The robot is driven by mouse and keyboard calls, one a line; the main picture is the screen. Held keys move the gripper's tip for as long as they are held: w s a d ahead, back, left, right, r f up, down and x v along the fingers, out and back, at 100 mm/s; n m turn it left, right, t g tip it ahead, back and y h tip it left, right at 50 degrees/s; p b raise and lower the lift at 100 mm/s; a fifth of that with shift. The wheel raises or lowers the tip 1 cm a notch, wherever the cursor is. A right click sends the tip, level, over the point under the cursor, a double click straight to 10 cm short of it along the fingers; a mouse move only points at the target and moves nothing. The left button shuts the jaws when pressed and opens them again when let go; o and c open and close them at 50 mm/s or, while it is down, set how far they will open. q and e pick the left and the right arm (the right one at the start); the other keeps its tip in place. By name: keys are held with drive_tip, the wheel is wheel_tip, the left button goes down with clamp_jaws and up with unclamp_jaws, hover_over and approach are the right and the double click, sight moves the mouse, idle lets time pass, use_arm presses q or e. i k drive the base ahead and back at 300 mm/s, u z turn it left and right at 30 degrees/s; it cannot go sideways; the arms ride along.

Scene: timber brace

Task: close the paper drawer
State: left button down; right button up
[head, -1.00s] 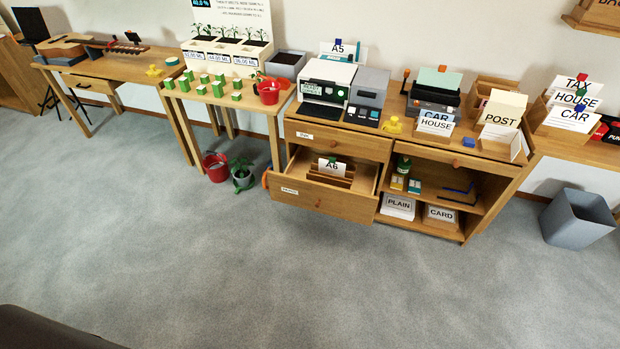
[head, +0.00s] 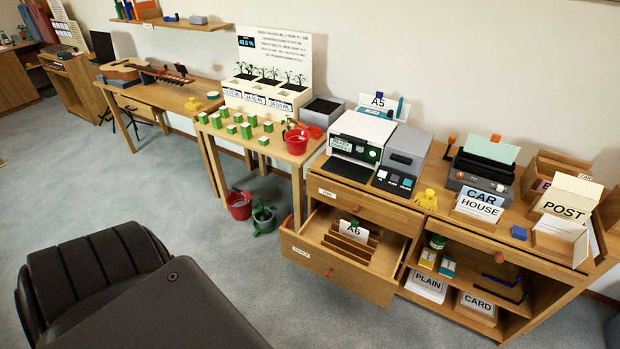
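The paper drawer (head: 334,271) is the lower drawer of the wooden cabinet under the printer, and it is pulled out. Neither of my grippers shows in the head view.
A printer (head: 357,138) and a grey box machine stand on the cabinet. Open shelves (head: 470,270) are to the right. A plant table (head: 250,150) with a red bucket (head: 239,204) and a pot below stands left. Grey floor (head: 150,195) is free in front. A dark padded chair-like shape (head: 100,270) fills the lower left.

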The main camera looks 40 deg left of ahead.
sight(368, 271)
drive_tip(key=u, duration=0.45)
drive_tip(key=i, duration=0.65)
drive_tip(key=u, duration=0.6)
